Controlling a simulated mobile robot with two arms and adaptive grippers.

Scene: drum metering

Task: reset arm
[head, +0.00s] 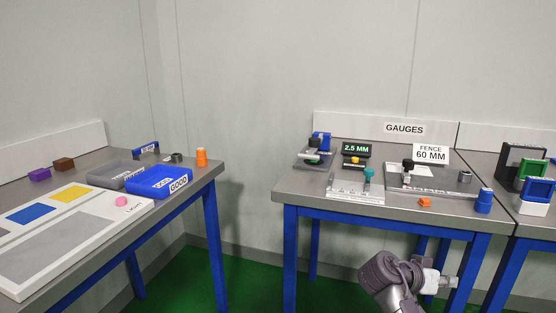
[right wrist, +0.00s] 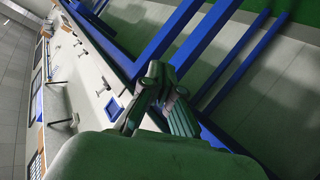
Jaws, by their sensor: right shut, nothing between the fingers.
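My right gripper (head: 448,282) shows at the bottom right of the head view, in front of the gauge table and below its top. It is shut and empty. In the right wrist view its dark fingers (right wrist: 165,100) are close together, with blue table legs and green floor beyond them. It touches nothing that I can see. My left gripper is in neither view.
The left table (head: 205,180) holds a blue GOOD bin (head: 158,182), a grey bin (head: 112,173) and an orange cylinder (head: 201,157). Green floor (head: 240,275) lies free between them.

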